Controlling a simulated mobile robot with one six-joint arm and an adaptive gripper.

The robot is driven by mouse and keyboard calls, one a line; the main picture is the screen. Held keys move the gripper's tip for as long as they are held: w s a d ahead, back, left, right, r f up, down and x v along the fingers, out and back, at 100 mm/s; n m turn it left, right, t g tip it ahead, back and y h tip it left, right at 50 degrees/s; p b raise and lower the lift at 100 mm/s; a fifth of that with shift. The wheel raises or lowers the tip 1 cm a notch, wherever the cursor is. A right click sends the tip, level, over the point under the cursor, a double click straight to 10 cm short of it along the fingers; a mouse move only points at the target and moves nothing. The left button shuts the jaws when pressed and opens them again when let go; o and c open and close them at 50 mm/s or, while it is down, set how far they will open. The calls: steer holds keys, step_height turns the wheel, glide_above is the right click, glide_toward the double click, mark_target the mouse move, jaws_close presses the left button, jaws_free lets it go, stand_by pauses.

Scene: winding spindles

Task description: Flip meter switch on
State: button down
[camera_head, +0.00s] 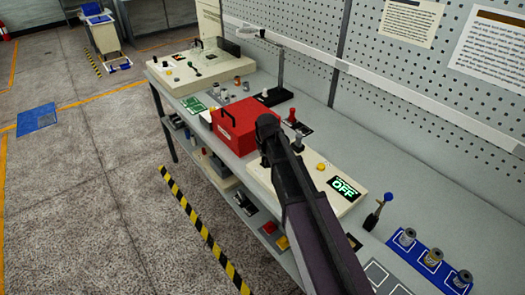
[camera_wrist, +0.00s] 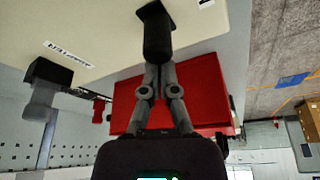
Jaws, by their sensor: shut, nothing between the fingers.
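The meter panel is a low beige box (camera_head: 340,209) on the bench, with a lit display reading OFF (camera_head: 346,188) and a yellow button (camera_head: 321,167). My arm hides part of it in the head view. In the wrist view the beige panel (camera_wrist: 85,25) fills the top. A black switch lever (camera_wrist: 157,35) stands out from it. My gripper (camera_wrist: 159,68) is shut and empty, its fingertips at the end of this lever; I cannot tell whether they touch. A grey lever on a black base (camera_wrist: 42,95) is off to the left.
A red toolbox (camera_head: 237,124) stands right beside the panel; it also shows behind my fingers in the wrist view (camera_wrist: 205,90). A blue-knobbed lever (camera_head: 380,207) and a blue spool tray (camera_head: 418,256) are on the right. A pegboard wall backs the bench.

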steer(key=shift+s+d, duration=0.55)
steer(key=shift+s, duration=0.2)
steer(key=shift+s+d, duration=0.5)
steer(key=shift+s, duration=0.2)
steer(key=shift+w, duration=0.2)
steer(key=shift+w+a, duration=0.15)
steer(key=shift+w, duration=0.4)
steer(key=w, duration=0.3)
steer(key=shift+a, duration=0.25)
steer(key=p+v, duration=0.2)
steer(key=v, duration=0.1)
steer(key=shift+s+p, duration=0.2)
steer(key=shift+p, duration=0.2)
steer(key=shift+s+r+p, duration=0.1)
steer(key=shift+r+p, duration=0.5)
steer(key=shift+p, duration=0.05)
steer(key=p+v, duration=0.5)
steer(key=shift+s+d+r, duration=0.1)
steer(key=shift+s+r, duration=0.1)
steer(key=shift+r, duration=0.1)
